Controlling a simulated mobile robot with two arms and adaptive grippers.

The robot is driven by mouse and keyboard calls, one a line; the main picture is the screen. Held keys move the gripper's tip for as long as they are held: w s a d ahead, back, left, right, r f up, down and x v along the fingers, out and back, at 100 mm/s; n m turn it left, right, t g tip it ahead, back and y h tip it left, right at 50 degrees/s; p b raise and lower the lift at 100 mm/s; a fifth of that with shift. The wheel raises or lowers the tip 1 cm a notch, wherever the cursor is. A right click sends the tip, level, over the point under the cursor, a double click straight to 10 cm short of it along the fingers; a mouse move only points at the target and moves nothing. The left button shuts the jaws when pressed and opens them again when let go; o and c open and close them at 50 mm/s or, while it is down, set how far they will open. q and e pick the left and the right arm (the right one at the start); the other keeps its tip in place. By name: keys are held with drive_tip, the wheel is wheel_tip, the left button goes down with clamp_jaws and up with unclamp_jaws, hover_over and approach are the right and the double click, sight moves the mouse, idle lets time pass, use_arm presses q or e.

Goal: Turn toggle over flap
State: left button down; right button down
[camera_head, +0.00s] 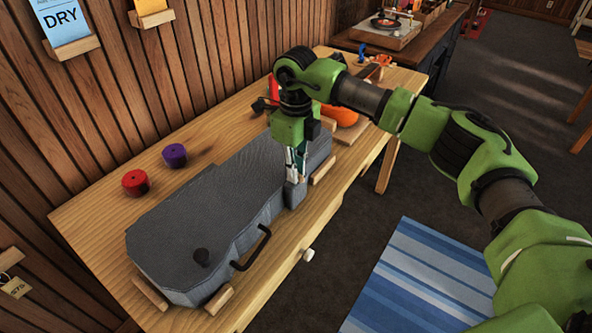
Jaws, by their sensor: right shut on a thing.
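A grey ukulele-shaped case (215,215) lies closed on the wooden workbench, propped by small wooden blocks. A grey flap (296,194) hangs at its front side near the narrow end. My right gripper (296,178) points down right at the top of this flap. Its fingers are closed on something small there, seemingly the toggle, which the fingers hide. I cannot make out which way the toggle is turned. A black handle (252,249) sticks out from the front side. My left gripper is not in view.
A red roll (135,183) and a purple roll (174,155) stand behind the case by the plank wall. An orange object (341,116) lies beyond my right gripper. A white knob (308,255) is on the bench front. Bare bench top (95,222) shows at left.

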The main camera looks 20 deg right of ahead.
drive_tip(key=shift+w+r, duration=0.1)
drive_tip(key=shift+r, duration=0.05)
drive_tip(key=c, duration=2)
unclamp_jaws()
drive_tip(key=shift+c, duration=0.2)
wheel_tip(320, 180, up, 12)
